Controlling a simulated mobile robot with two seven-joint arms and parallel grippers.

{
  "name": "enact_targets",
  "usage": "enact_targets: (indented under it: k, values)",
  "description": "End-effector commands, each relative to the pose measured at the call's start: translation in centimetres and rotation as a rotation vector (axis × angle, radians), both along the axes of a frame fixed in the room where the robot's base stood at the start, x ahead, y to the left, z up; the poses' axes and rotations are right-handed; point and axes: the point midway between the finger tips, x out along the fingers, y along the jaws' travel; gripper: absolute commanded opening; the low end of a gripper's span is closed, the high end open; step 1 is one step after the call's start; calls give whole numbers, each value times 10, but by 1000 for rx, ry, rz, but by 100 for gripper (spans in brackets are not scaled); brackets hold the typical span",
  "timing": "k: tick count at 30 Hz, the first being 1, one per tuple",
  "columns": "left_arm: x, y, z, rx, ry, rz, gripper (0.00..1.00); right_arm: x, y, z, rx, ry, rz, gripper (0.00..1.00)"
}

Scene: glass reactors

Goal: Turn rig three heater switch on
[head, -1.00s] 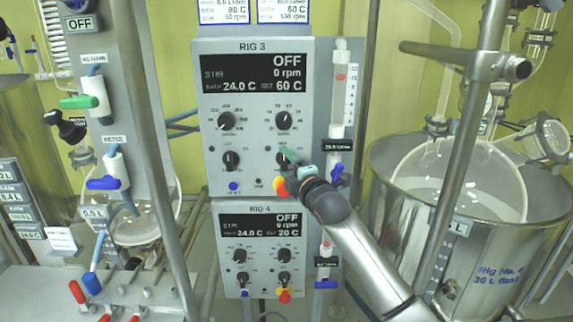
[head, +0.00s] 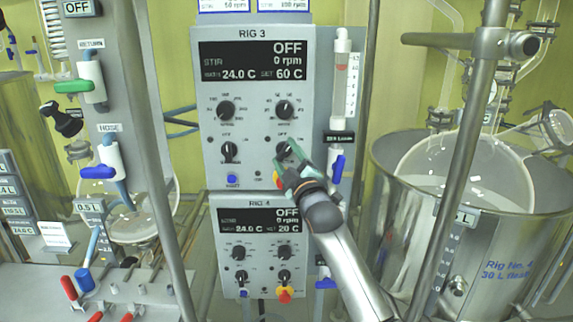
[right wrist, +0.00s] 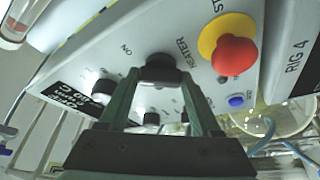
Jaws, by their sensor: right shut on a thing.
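The rig 3 control box (head: 215,170) stands upright in the middle of the head view. Its display (head: 251,66) reads OFF, 0 rpm, 24.0 C and set 60 C. The heater switch (head: 285,148) is the black knob at its lower right, partly hidden by my right gripper (head: 287,157). In the right wrist view, the heater knob (right wrist: 160,68) sits between the green fingertips of my right gripper (right wrist: 162,82), which is shut on it. The knob's pointer angle is hard to tell. My left gripper is not in view.
A red and yellow stop button (right wrist: 235,53) sits close to the heater switch. The rig 4 box (head: 222,275) is directly below. A flowmeter (head: 341,95) and blue valve stand to the right. Metal posts (head: 465,150) and a steel bath (head: 400,230) flank the right side.

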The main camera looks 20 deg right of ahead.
Motion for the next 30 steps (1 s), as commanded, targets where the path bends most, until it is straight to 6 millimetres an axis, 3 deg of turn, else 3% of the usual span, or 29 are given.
enact_targets:
  k: [3,15,30]
  values:
    - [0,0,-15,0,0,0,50,0,1,-5,107,-29,1,9]
    - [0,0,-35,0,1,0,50,1,2,-4,360,-100,0,9]
    - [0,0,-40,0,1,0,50,1,2,-3,441,-124,-1,9]
